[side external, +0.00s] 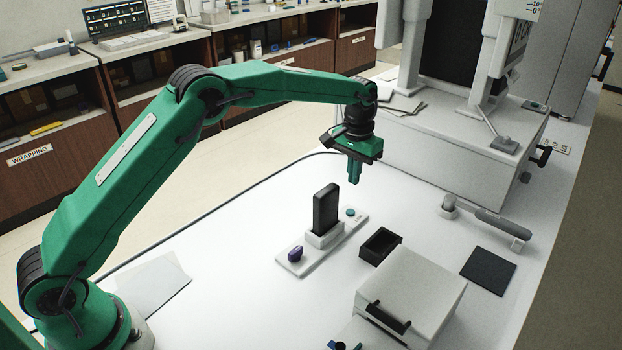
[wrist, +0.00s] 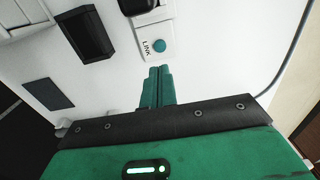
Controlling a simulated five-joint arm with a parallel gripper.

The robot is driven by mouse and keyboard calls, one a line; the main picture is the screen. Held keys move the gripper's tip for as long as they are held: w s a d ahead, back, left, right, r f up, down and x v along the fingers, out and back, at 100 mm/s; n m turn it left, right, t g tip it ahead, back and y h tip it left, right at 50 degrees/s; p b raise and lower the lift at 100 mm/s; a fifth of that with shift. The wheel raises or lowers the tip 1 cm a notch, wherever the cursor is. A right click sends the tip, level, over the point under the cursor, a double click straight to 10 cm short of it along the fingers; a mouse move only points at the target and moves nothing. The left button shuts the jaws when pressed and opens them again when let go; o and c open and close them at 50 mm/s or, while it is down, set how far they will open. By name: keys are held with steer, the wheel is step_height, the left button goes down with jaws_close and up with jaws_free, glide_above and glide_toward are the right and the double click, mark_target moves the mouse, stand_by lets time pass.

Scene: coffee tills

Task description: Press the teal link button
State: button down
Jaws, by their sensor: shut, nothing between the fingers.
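The teal link button (side external: 350,212) is a small round cap at the far end of a white base plate (side external: 291,264) on the white counter. It also shows in the wrist view (wrist: 159,45), beside the printed word LINK. A black upright handset (side external: 325,209) stands in a holder on the same plate, and a purple knob (side external: 295,254) sits at the near end. My green gripper (side external: 354,170) is shut and empty, pointing down above the counter, beyond the button and apart from it. In the wrist view its fingertips (wrist: 160,69) lie just below the button in the picture.
A small open black tray (side external: 380,246) and a white box with a black handle (side external: 410,294) stand right of the plate. A dark flat pad (side external: 488,271) and a grey-handled device (side external: 490,221) lie further right. A large white machine (side external: 455,140) stands behind.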

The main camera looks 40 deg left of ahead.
mark_target(350, 212)
steer(key=shift+f, duration=0.15)
steer(key=shift+f, duration=3.95)
steer(key=shift+f, duration=0.2)
steer(key=shift+f, duration=0.45)
steer(key=shift+s+r, duration=0.1)
steer(key=shift+r, duration=0.1)
step_height(350, 212, up, 9)
steer(key=shift+r, duration=0.1)
